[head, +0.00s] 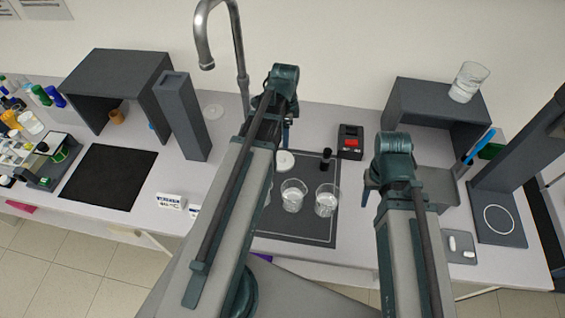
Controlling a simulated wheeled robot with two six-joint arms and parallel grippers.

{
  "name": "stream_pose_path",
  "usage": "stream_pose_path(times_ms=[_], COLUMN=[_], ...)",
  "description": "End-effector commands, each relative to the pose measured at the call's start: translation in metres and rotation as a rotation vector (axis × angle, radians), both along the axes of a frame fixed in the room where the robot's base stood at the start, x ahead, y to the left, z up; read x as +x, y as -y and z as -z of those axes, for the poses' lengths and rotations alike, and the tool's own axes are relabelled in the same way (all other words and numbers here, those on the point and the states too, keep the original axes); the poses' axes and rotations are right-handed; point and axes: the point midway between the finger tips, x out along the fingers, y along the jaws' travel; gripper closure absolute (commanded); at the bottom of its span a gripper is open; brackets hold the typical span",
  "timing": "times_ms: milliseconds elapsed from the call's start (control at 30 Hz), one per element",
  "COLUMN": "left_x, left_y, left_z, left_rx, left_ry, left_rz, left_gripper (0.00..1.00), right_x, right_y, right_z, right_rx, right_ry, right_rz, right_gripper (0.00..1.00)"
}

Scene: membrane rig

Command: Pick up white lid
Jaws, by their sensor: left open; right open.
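A round white disc that looks like the white lid (284,160) lies at the back left of the dark mat (310,230), partly hidden by my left arm. Another flat pale disc (213,111) lies on the bench further back and left. My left gripper (286,132) is open, just behind the white lid in the picture; its fingers are mostly hidden by the arm. I cannot tell its height above the bench. My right gripper (368,190) is open and mostly hidden by its arm, to the right of the mat. I see nothing held in either gripper.
Two glass beakers (293,195) (326,200) and a small black item (323,150) stand on the mat. A tap (240,60), a dark column (182,115) and a red-and-black device (350,141) stand around it.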

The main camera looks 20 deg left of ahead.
Motion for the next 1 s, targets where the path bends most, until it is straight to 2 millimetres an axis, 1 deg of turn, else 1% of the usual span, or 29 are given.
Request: stream_pose_path(times_ms=[33, 300, 400, 633, 733, 867, 1000], left_x=[0.000, 0.000, 0.000, 0.000, -0.001, -0.002, -0.004], left_y=[0.000, 0.000, 0.000, 0.000, -0.001, -0.001, -0.003], left_z=[0.015, 0.052, 0.059, 0.059, 0.063, 0.075, 0.093], left_rx=[0.000, 0.000, 0.000, 0.000, 0.000, 0.000, 0.000], left_ry=[0.000, 0.000, 0.000, 0.000, 0.000, 0.000, 0.000], left_rz=[0.000, 0.000, 0.000, 0.000, 0.000, 0.000, 0.000], left_gripper=[0.33, 0.33, 0.33, 0.33, 0.33, 0.33, 0.33], right_x=[0.000, 0.000, 0.000, 0.000, 0.000, 0.000, 0.000], right_y=[0.000, 0.000, 0.000, 0.000, 0.000, 0.000, 0.000], right_z=[0.015, 0.052, 0.059, 0.059, 0.063, 0.075, 0.093], right_rx=[0.000, -0.001, -0.001, -0.001, -0.001, -0.001, -0.001], right_ry=[0.000, 0.000, 0.000, 0.000, 0.000, 0.000, 0.000], right_rz=[-0.001, -0.004, -0.003, -0.003, -0.003, -0.002, -0.002], right_gripper=[0.50, 0.50, 0.50, 0.50, 0.50, 0.50, 0.50])
